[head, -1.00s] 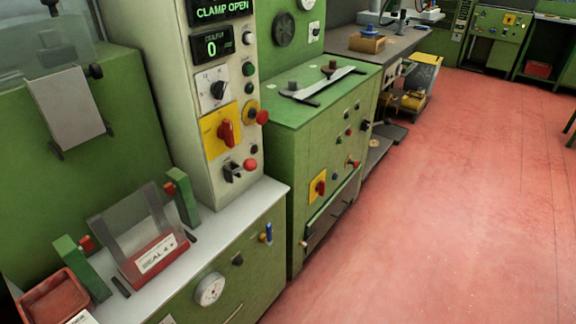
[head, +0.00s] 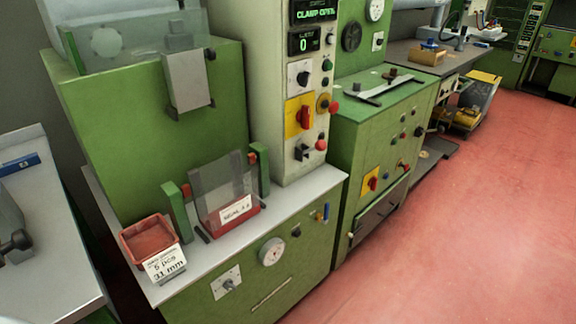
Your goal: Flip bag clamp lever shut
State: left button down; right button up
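A clear bag or pouch (head: 222,181) with a red lower part and a white label stands upright between two green posts (head: 177,212) on the pale worktop. Each post has a small red part near its top. The control column (head: 272,90) behind it carries a green-lit display (head: 315,12); its text is blurred now and read CLAMP OPEN earlier. A blue-handled part (head: 326,211) sits on the green front at the right end. A black switch (head: 301,151) is low on the column. I cannot tell which part is the clamp lever. Neither gripper is in view.
A red tray (head: 150,232) with a card reading 5 pcs 31 mm sits at the worktop's left end. A grey bench (head: 50,225) stands at far left. Another green cabinet (head: 385,120) stands to the right. The red floor (head: 480,220) at right is clear.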

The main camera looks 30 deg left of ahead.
aim_at(322, 145)
jog(key=k, duration=0.3)
jog(key=u, duration=0.75)
jog(key=i, duration=0.15)
jog(key=z, duration=0.05)
